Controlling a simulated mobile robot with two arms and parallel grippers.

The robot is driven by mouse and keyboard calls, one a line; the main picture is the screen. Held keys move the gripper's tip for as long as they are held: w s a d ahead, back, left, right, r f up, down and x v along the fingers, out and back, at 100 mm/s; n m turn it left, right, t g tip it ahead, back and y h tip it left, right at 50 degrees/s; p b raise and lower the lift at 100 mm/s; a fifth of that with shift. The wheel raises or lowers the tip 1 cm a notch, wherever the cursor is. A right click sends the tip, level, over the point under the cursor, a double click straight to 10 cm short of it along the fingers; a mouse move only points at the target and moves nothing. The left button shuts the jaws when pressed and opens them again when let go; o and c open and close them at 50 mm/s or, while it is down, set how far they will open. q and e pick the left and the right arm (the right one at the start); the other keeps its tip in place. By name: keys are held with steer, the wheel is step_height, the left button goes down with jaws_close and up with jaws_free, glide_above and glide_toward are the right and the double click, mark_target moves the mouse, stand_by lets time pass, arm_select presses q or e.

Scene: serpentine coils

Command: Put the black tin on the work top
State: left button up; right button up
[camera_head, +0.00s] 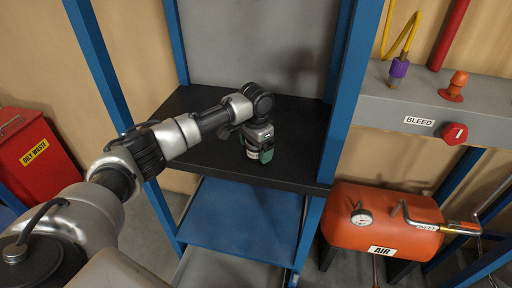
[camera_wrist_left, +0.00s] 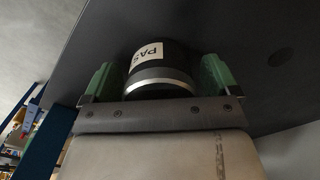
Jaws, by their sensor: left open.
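The black tin (camera_wrist_left: 160,62) has a silver rim and a white label with the letters "PAS" partly readable. In the wrist view it sits between the two green fingers of my left gripper (camera_wrist_left: 158,80), with a gap visible on each side. In the head view my open left gripper (camera_head: 259,152) is low over the black work top (camera_head: 205,150), and the tin's label shows between the fingers. The tin appears to stand on the work top, but its base contact is hidden. My right gripper is not in view.
Blue posts (camera_head: 342,100) frame the work top left and right, with a grey panel (camera_head: 262,45) behind. A blue lower shelf (camera_head: 240,215) is below. An orange air tank (camera_head: 378,225) stands at right and a red oily waste bin (camera_head: 35,155) at left.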

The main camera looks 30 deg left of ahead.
arm_select(q)
step_height(320, 180, up, 12)
steer(key=shift+r+b, duration=0.1)
steer(key=shift+b, duration=0.4)
stand_by(0.3)
